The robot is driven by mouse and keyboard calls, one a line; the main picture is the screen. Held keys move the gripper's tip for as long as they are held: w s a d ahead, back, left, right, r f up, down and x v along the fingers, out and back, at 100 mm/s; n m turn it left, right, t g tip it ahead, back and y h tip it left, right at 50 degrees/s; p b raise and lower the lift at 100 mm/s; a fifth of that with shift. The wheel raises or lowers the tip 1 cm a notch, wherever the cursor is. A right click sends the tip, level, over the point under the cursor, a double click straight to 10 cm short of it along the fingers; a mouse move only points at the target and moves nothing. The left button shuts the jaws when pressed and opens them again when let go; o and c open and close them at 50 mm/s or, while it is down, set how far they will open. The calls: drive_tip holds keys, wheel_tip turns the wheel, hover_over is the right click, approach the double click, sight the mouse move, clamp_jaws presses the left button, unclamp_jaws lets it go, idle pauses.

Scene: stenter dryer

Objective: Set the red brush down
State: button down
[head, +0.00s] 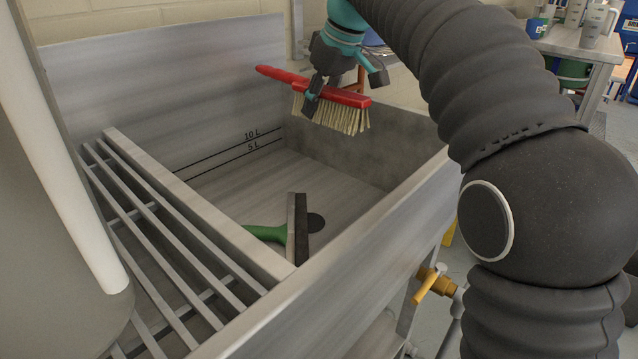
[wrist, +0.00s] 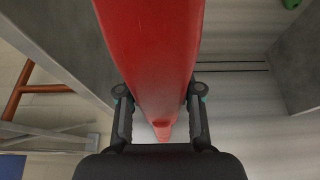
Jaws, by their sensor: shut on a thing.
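The red brush (head: 345,97) has a long red handle and pale bristles that point down. My gripper (head: 312,100) is shut on it and holds it in the air above the far part of the steel sink. In the wrist view the brush (wrist: 155,50) runs between the two fingers of my gripper (wrist: 160,125). The brush touches nothing below it in the head view. The far finger is partly hidden behind the brush.
The steel sink (head: 330,175) has 5 L and 10 L marks on its back wall. A squeegee with a green handle (head: 265,233) lies on its floor beside a dark round drain (head: 315,222). A slatted rack (head: 165,235) adjoins at left. A table with jugs (head: 585,42) stands back right.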

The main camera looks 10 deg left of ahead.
sight(317, 186)
wheel_tip(317, 186, down, 16)
drive_tip(key=b, duration=0.3)
drive_tip(key=shift+r, duration=0.25)
drive_tip(key=shift+f+b, duration=0.45)
drive_tip(key=shift+s+f, duration=0.1)
drive_tip(key=shift+f, duration=0.2)
drive_tip(key=c, duration=0.8)
unclamp_jaws()
drive_tip(key=shift+f, duration=0.1)
drive_tip(key=shift+o, duration=0.2)
drive_tip(key=shift+r, duration=0.5)
drive_tip(key=p+v, duration=0.2)
drive_tip(key=v, duration=1)
drive_tip(key=shift+r, duration=0.35)
